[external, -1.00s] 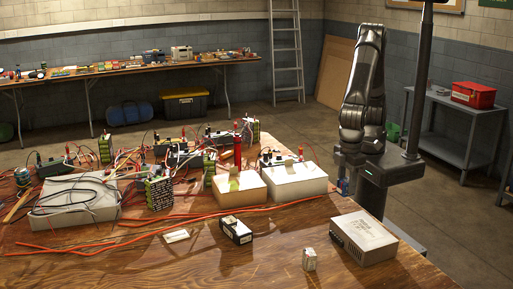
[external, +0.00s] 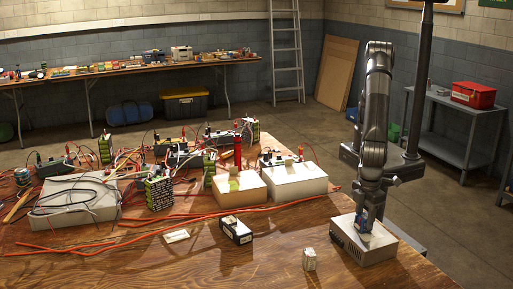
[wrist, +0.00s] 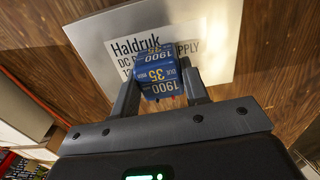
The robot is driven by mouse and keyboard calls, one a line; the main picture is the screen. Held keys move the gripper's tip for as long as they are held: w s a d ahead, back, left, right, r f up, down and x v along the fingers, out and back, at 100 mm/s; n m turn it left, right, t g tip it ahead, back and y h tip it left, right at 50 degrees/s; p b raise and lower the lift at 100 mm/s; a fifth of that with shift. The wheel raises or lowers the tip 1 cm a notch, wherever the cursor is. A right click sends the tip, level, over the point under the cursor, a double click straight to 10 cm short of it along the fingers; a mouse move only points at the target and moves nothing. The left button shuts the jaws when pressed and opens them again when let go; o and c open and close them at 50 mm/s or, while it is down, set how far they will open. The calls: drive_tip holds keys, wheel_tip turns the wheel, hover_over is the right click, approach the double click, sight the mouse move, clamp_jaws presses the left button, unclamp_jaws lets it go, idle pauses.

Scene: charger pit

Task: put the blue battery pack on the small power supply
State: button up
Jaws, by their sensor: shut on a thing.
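The blue battery pack (external: 363,225) is between the fingers of my gripper (external: 367,219), which is shut on it. It also shows in the wrist view (wrist: 158,77), with yellow-white print on it. The small power supply (external: 372,253), a silver-grey box labelled "Haldruk DC POWER SUPPLY", lies at the right front of the wooden table. In the wrist view its pale top (wrist: 215,60) is right beyond the pack. The pack is over the power supply's top; I cannot tell whether it touches. My fingers hide the pack's sides.
A small pale block (external: 309,259) stands left of the power supply. A black box (external: 236,230) and a white card (external: 177,236) lie further left. White boxes (external: 298,182), cables and electronics crowd the table's back and left. The front middle is mostly clear.

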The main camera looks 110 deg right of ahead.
sight(365, 216)
drive_tip(key=shift+f, duration=0.1)
drive_tip(key=o, duration=1.1)
wheel_tip(365, 216, up, 12)
drive_tip(key=shift+r, duration=0.15)
